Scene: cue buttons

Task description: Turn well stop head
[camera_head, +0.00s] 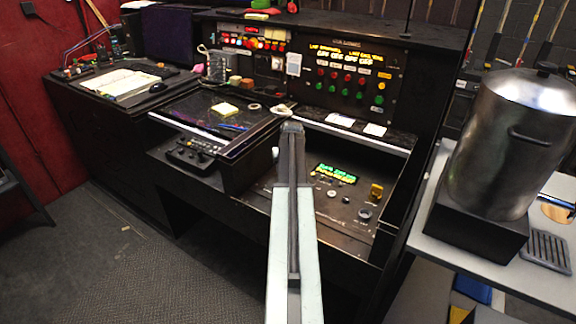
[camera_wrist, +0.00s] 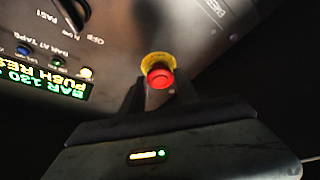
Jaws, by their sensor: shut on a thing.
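The well stop head is a red round knob (camera_wrist: 160,77) with a yellow collar (camera_wrist: 155,60) behind it, on a grey panel in the wrist view. My gripper (camera_wrist: 160,92) is shut on the red head, with its dark fingers on either side. The lower part of the head is hidden between the fingers.
A lit display (camera_head: 334,174) sits on the console panel right of my arm, with a yellow switch (camera_head: 376,190) and a dark knob (camera_head: 364,215) near it. A steel pot (camera_head: 510,145) stands far right. A glass-topped desk (camera_head: 215,118) is on the left.

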